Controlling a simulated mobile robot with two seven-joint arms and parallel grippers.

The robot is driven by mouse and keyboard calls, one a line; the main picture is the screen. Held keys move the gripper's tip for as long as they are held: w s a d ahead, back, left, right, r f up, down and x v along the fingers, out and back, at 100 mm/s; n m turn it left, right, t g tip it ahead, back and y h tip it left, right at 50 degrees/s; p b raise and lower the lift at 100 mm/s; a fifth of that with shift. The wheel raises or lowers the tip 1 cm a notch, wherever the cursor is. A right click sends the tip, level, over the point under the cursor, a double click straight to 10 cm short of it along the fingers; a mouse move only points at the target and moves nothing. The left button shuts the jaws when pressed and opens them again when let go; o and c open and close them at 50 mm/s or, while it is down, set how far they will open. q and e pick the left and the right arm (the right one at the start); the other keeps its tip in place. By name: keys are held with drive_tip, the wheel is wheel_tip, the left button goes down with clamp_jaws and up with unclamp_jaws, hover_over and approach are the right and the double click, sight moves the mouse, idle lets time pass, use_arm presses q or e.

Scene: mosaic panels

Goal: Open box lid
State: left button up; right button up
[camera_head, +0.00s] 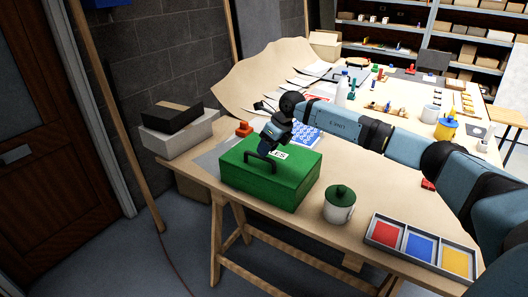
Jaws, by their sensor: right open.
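The green box (283,191) stands on the near left part of the wooden table, with its lid (300,162) closed. A black handle (259,163) arches over the lid, and a white label with dark letters (279,154) lies behind it, partly hidden. My right arm comes in from the right, and my right gripper (266,149) points down over the lid, close to the handle. It is open; I cannot tell whether its fingers touch or surround the handle. My left gripper is not in view.
A tray with red, blue and yellow compartments (420,246) is at the front edge. A red stamp-like object (244,129) and a blue patterned sheet (306,134) lie behind the box.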

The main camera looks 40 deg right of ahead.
drive_tip(key=shift+x, duration=1.35)
clamp_jaws()
drive_tip(key=shift+r, duration=0.15)
